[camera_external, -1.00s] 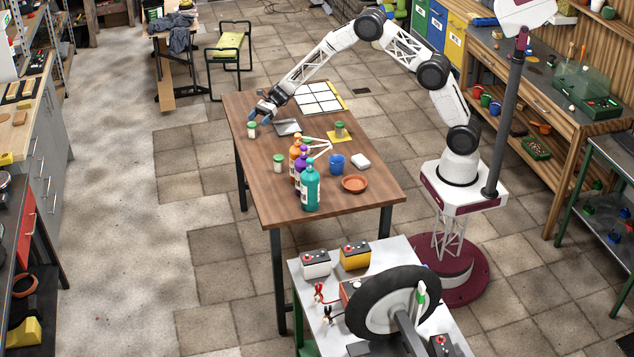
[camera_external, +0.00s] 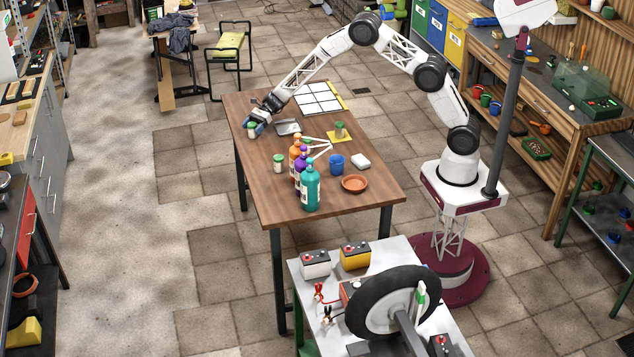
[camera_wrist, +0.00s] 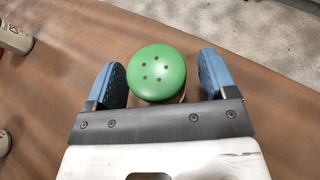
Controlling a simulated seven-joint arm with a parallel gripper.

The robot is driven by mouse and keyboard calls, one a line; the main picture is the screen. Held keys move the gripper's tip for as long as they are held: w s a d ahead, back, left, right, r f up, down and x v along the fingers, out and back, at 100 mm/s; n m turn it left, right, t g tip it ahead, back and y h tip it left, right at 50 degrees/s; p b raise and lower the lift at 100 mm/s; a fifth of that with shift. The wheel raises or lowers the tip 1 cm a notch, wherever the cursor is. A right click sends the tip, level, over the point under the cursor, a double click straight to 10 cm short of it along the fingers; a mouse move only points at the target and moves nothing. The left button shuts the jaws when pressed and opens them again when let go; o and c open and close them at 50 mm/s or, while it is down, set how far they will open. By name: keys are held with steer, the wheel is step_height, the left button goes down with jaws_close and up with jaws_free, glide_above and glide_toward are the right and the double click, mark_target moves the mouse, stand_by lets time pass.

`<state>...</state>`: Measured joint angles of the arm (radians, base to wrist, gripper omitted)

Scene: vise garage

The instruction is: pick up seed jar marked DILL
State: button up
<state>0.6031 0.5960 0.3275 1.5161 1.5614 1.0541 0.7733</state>
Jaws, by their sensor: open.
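A small jar with a green lid (camera_wrist: 157,73) stands on the wooden table between the two blue fingers of my gripper (camera_wrist: 161,80) in the wrist view. The lid has several dark dots on top. In the external view this jar (camera_external: 252,129) is at the table's far left end, at my gripper (camera_external: 255,125). Two more jars with green lids stand on the table, one near the left edge (camera_external: 278,163) and one on a yellow mat (camera_external: 339,129). I cannot read any label.
Orange, purple and teal bottles (camera_external: 310,187), a blue cup (camera_external: 337,163), a white block (camera_external: 360,161) and a terracotta saucer (camera_external: 354,184) stand nearer. A white gridded sheet (camera_external: 319,98) lies at the back right.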

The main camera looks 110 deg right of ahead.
mark_target(252, 123)
stand_by(0.4)
steer(key=c, duration=1)
steer(key=shift+r, duration=0.2)
steer(key=shift+r, duration=0.55)
step_height(252, 123, up, 2)
steer(key=shift+r, duration=0.1)
steer(key=s+a, duration=0.3)
steer(key=s, duration=0.4)
steer(key=s+a+r, duration=0.1)
steer(key=s+a, duration=0.3)
steer(key=s, duration=0.3)
steer(key=shift+s+r, duration=0.2)
steer(key=shift+s, duration=0.05)
